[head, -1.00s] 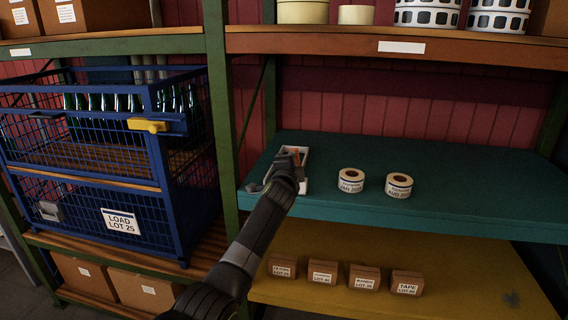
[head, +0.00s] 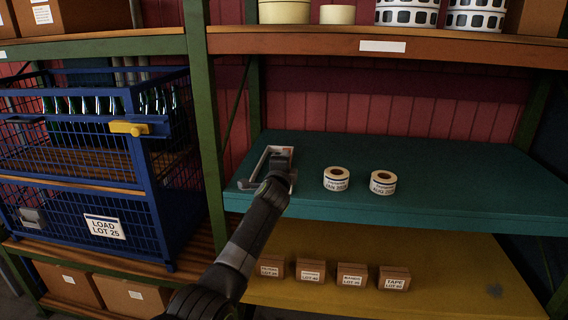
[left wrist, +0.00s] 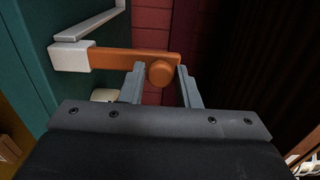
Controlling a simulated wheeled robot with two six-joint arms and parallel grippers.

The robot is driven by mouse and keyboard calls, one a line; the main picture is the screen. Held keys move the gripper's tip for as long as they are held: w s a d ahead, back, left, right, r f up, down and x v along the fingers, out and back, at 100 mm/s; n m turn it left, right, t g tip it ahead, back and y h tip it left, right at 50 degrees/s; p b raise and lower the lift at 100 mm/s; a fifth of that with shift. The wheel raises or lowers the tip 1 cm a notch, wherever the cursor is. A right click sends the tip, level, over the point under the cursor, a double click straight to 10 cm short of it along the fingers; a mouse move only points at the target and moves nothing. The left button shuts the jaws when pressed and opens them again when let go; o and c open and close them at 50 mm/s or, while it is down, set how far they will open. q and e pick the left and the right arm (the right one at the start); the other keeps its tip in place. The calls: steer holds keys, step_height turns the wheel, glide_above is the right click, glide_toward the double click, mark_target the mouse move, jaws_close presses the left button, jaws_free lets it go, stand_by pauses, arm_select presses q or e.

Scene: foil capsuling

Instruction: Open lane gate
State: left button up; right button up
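The lane gate appears as an orange bar (left wrist: 128,60) with a round orange knob (left wrist: 160,73) in the left wrist view. The bar's left end sits in a white block (left wrist: 71,56). My left gripper (left wrist: 161,82) is open, with one finger on each side of the knob and small gaps showing. In the head view my left gripper (head: 276,180) is at the near end of a narrow white tray-like lane (head: 266,160) on the teal shelf, partly hiding it. My right gripper is not in view.
Two labelled tape rolls (head: 337,178) (head: 383,182) stand on the teal shelf (head: 440,180) right of the lane. Several small boxes (head: 311,270) sit on the yellow shelf below. A blue wire cage (head: 160,215) with bottles stands left, beyond a green post (head: 205,120).

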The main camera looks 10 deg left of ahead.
arm_select(q)
steer(key=o, duration=0.3)
steer(key=shift+o, duration=0.2)
steer(key=shift+s, duration=0.1)
steer(key=s+b, duration=0.1)
steer(key=s, duration=1.6)
steer(key=shift+a, duration=0.3)
steer(key=shift+s, duration=0.1)
